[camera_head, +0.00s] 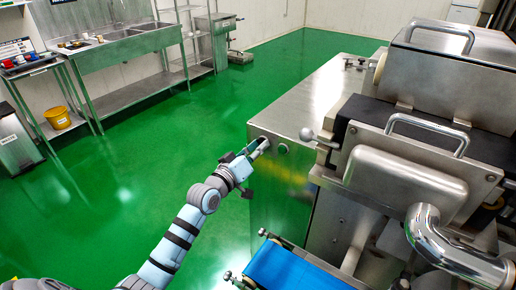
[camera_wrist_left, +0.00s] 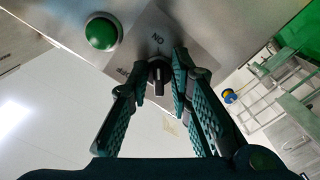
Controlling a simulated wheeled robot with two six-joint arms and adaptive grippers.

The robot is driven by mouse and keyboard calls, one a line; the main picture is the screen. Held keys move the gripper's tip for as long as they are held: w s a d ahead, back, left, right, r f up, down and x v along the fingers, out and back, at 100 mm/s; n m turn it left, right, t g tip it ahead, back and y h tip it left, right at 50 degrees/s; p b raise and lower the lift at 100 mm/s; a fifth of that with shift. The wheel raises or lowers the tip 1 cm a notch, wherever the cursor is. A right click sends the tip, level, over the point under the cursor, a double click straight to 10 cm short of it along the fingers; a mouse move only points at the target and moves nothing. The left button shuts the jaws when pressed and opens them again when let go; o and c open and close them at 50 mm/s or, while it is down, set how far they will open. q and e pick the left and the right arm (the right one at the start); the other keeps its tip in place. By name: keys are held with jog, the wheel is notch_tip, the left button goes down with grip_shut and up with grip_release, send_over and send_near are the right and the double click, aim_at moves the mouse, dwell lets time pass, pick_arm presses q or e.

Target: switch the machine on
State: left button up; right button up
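The encrusting machine (camera_head: 320,95) is a large steel body on the right in the head view. My left gripper (camera_head: 256,148) is at the upper corner of its front panel. In the left wrist view a dark rotary switch knob (camera_wrist_left: 158,75) sticks out from a steel panel plate with an "ON" mark (camera_wrist_left: 157,39). My left gripper (camera_wrist_left: 160,78) has its two green fingers apart, one on each side of the knob. I cannot tell whether either finger touches it. A round green button (camera_wrist_left: 102,31) sits beside the plate. My right gripper is not in view.
A blue conveyor belt (camera_head: 290,268) lies low at the machine's front. A steel sink bench (camera_head: 125,45) and a cart with a yellow bucket (camera_head: 58,117) stand far left. The green floor (camera_head: 150,150) between is clear.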

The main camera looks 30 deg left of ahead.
pick_arm(q)
jog(key=shift+o, duration=0.2)
jog(key=s+a, duration=0.1)
jog(key=s, duration=1.1)
jog(key=shift+a, duration=0.35)
jog(key=shift+w, duration=0.1)
jog(key=shift+r, duration=0.1)
